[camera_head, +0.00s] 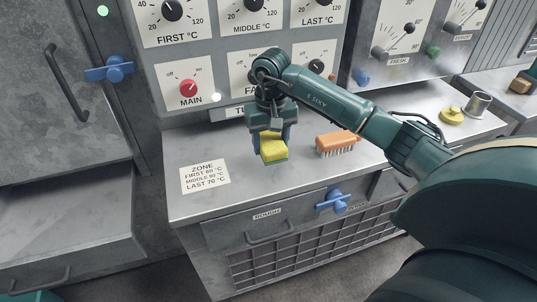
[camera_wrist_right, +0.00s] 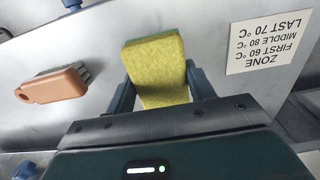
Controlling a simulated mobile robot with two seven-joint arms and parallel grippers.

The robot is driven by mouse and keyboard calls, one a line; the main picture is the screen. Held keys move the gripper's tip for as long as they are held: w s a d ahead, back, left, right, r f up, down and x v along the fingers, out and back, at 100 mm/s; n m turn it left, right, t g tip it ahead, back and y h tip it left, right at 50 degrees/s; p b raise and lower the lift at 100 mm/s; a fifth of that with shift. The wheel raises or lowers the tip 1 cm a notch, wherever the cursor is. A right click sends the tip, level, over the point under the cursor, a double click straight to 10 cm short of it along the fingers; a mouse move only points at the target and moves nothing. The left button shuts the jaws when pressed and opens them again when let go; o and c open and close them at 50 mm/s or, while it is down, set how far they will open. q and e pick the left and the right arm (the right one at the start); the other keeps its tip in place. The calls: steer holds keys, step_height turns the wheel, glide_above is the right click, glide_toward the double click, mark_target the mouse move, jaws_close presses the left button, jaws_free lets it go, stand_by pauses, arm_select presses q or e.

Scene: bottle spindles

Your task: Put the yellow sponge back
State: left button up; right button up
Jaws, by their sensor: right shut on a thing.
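The yellow sponge (camera_head: 272,149) has a green layer on one side. My right gripper (camera_head: 271,136) is shut on it and points down over the metal counter. In the right wrist view the sponge (camera_wrist_right: 157,72) sits between the two dark fingers of the gripper (camera_wrist_right: 160,95). I cannot tell for sure whether the sponge touches the counter or hangs just above it. My left gripper is not in view.
An orange brush (camera_head: 337,141) lies on the counter (camera_head: 235,205) right of the sponge. A zone label (camera_head: 205,174) lies to the left. Behind stands a dial panel (camera_head: 205,60). A metal cup (camera_head: 478,104) and a yellow item (camera_head: 451,116) stand on the right counter.

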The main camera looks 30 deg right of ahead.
steer(key=shift+f, duration=2.6)
steer(key=o, duration=0.9)
steer(key=shift+o, duration=0.2)
